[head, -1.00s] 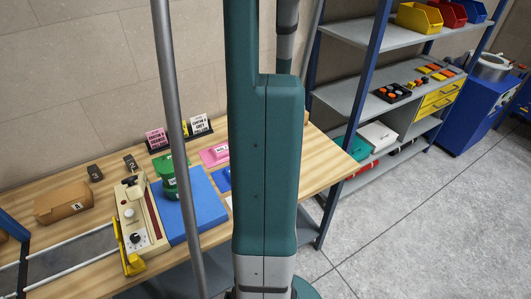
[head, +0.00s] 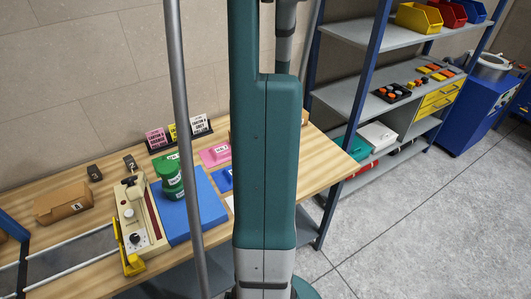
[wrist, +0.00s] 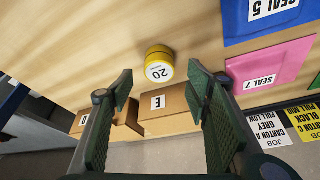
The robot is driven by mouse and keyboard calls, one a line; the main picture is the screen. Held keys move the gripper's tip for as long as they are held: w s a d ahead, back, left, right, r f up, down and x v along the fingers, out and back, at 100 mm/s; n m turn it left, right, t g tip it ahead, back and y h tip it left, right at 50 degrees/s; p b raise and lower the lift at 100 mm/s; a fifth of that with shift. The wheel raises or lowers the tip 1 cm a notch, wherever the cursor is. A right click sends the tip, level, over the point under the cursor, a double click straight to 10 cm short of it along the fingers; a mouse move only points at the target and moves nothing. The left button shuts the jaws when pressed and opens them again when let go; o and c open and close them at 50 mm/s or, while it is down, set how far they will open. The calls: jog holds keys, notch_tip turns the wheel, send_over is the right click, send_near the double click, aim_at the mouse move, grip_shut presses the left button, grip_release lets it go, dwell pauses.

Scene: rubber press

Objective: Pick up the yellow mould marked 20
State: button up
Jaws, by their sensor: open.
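The yellow mould marked 20 (wrist: 159,64) shows in the wrist view as a short round yellow piece with a white label on its end. It is on the wooden table, near the cardboard box marked E (wrist: 168,108). My gripper (wrist: 159,82) is open and empty, its two dark green fingers apart on either side of box E in the picture. The mould appears just beyond the fingertips, between their lines. The gap in height between fingers and mould is hard to tell. In the head view my arm hides this part of the table, and neither mould nor gripper shows.
A second cardboard box (wrist: 124,132) stands beside box E. A pink Seal 7 packet (wrist: 272,65) and a blue Seal 5 packet (wrist: 270,18) lie to the right. Carton signs (wrist: 270,128) stand at the lower right. The wood around the mould's left is clear.

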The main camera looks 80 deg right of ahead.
dwell(0.3)
jog(key=shift+x, duration=2.6)
jog(key=c, duration=1.1)
jog(key=shift+r, duration=0.1)
jog(key=shift+r, duration=4.95)
